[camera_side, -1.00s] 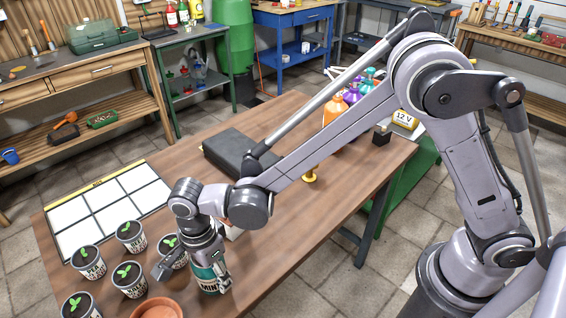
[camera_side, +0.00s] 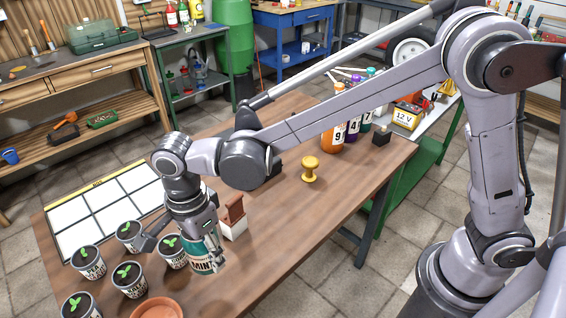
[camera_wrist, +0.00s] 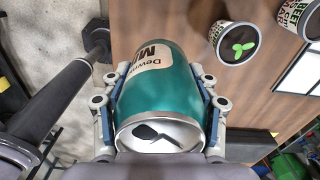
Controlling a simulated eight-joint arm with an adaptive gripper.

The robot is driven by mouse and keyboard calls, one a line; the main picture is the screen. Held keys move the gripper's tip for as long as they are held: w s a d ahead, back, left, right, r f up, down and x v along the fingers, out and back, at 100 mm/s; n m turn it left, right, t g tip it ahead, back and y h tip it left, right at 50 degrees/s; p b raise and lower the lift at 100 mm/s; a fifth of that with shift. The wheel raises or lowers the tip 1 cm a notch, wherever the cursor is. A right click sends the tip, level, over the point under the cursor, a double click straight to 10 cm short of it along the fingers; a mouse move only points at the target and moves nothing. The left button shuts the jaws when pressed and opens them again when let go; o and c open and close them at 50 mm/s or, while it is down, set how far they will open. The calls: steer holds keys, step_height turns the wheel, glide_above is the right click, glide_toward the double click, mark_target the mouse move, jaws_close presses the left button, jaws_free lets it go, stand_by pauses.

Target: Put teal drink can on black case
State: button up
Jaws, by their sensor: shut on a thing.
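The teal drink can (camera_side: 199,249) has a cream label and hangs from my gripper (camera_side: 206,246), roughly upright, near the front of the wooden table. The wrist view shows the can (camera_wrist: 160,92) from its silver top, with a finger of my gripper (camera_wrist: 163,100) against each side. The black case (camera_side: 274,172) lies farther back on the table and is mostly hidden behind my arm; only a dark edge shows.
Potted seedlings (camera_side: 131,280) in white cups stand left of the can, beside a white grid board (camera_side: 100,212) and a terracotta dish (camera_side: 157,309). A brown-and-white block (camera_side: 233,220) is close at right.

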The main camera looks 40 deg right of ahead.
step_height(320, 180, up, 13)
steer(key=shift+r, duration=0.15)
steer(key=shift+w+d+r, duration=0.15)
steer(key=shift+w+d, duration=0.25)
steer(key=shift+w, duration=0.05)
steer(key=w+d+m, duration=0.5)
steer(key=w+d, duration=0.6)
steer(key=d, duration=0.5)
steer(key=w+d+m, duration=0.2)
steer(key=d+m, duration=0.1)
steer(key=d, duration=0.9)
steer(key=w+d+m, duration=0.2)
steer(key=d, duration=0.9)
steer(key=w+a+f, duration=0.2)
steer(key=a+f, duration=0.1)
steer(key=f, duration=0.1)
steer(key=w+a+f, duration=0.2)
steer(key=a+f, duration=0.1)
steer(key=f, duration=0.1)
steer(key=w+a+f, duration=0.2)
steer(key=a+f, duration=0.1)
steer(key=f, duration=0.1)
steer(key=shift+a, duration=0.35)
steer(key=shift+f, duration=2.1)
